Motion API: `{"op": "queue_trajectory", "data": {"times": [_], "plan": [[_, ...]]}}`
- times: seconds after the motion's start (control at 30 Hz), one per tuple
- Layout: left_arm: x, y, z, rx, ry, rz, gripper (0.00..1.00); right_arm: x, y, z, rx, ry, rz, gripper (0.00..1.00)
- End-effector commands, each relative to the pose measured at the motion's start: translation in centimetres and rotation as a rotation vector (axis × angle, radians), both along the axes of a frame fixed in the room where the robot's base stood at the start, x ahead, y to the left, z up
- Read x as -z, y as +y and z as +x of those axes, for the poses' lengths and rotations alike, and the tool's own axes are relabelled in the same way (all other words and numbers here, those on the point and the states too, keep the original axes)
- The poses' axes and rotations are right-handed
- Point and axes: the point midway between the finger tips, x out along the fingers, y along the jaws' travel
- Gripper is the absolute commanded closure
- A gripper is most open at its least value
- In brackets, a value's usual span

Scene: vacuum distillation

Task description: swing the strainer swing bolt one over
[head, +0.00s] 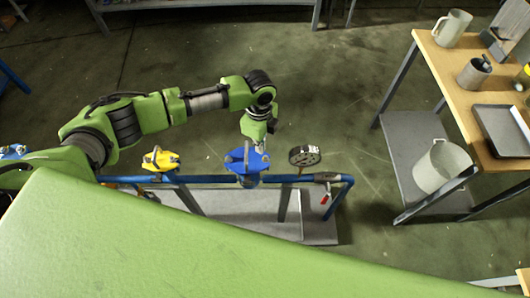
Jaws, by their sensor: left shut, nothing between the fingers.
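A blue flanged fitting (243,163), which looks like the strainer, sits on the blue pipe run below the middle of the picture. My left gripper (248,145) points down at its far edge, close above or touching it; I cannot tell which. Its fingers are small and dark here, shut with nothing held. Swing bolt one is too small to make out and may be hidden by the gripper. My right gripper is not in view.
A wooden-topped bench (444,62) with a mug, a can and a tray stands at right, a white bucket (441,166) below. The floor between is clear.

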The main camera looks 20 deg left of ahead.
Motion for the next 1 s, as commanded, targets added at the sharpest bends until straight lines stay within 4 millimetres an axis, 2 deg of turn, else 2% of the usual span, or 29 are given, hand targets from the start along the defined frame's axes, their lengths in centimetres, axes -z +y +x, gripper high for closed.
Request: {"op": "queue_trajectory", "data": {"times": [0.03, 0.5, 0.77, 0.87, 1.0], "plan": [[-0.8, -0.1, 0.0, 0.000, 0.000, 0.000, 1.00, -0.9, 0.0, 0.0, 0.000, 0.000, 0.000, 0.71], [-4.3, -0.4, 0.1, 0.000, 0.000, 0.000, 1.00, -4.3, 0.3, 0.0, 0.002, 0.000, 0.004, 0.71], [-4.2, -0.5, 0.1, 0.000, 0.000, 0.000, 1.00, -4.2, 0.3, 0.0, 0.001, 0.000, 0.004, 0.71], [-4.0, -0.6, 0.0, -0.004, 0.000, -0.005, 0.78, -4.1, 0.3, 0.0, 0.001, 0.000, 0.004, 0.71], [-1.8, -2.7, -1.0, -0.065, -0.010, -0.056, 0.78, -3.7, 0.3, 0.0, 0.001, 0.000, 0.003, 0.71]]}}
